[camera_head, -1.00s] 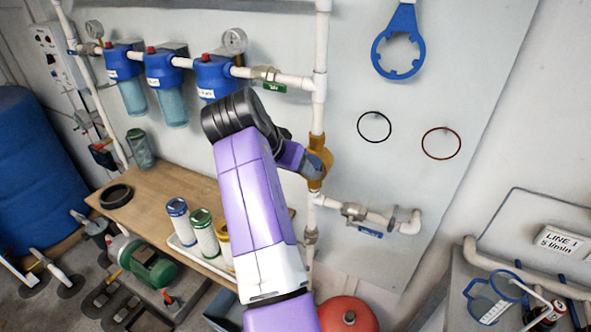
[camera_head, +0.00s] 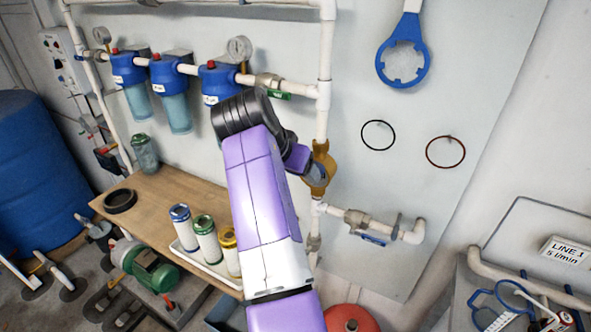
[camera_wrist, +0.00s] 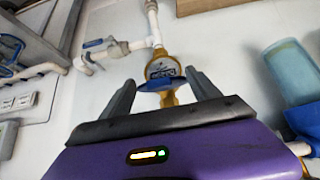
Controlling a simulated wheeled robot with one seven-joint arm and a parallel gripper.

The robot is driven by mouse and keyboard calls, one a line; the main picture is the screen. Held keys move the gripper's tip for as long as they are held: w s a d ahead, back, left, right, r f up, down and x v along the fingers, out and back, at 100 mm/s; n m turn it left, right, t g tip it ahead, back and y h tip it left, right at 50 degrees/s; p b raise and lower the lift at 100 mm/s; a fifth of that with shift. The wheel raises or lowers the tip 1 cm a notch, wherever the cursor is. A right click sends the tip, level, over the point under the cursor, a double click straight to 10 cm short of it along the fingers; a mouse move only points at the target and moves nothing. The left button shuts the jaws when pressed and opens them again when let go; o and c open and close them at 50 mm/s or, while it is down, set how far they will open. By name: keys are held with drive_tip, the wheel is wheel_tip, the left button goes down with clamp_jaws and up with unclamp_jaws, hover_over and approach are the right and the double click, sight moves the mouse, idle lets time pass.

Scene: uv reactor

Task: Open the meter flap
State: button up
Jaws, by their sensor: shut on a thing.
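The brass water meter (camera_head: 329,160) sits on the vertical white pipe, right of my forearm in the head view. In the wrist view its round dial (camera_wrist: 162,67) faces me, and the blue meter flap (camera_wrist: 161,84) shows at the dial's near edge, standing away from the face. My gripper (camera_wrist: 163,88) has its two dark fingers on either side of the flap and is shut on it. In the head view my gripper (camera_head: 312,168) is at the meter, where my wrist partly hides it and the flap cannot be made out clearly.
Blue filter housings (camera_head: 217,82) hang on a pipe to the upper left. A valve with a blue handle (camera_head: 368,238) is on the branch pipe below the meter. A wooden bench (camera_head: 160,205) holds several canisters. The wall panel right of the meter is open.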

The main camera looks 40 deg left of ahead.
drive_tip(key=b+v, duration=0.2)
drive_tip(key=v, duration=0.5)
drive_tip(key=shift+s+r, duration=0.2)
drive_tip(key=shift+r, duration=0.1)
drive_tip(key=shift+d, duration=0.15)
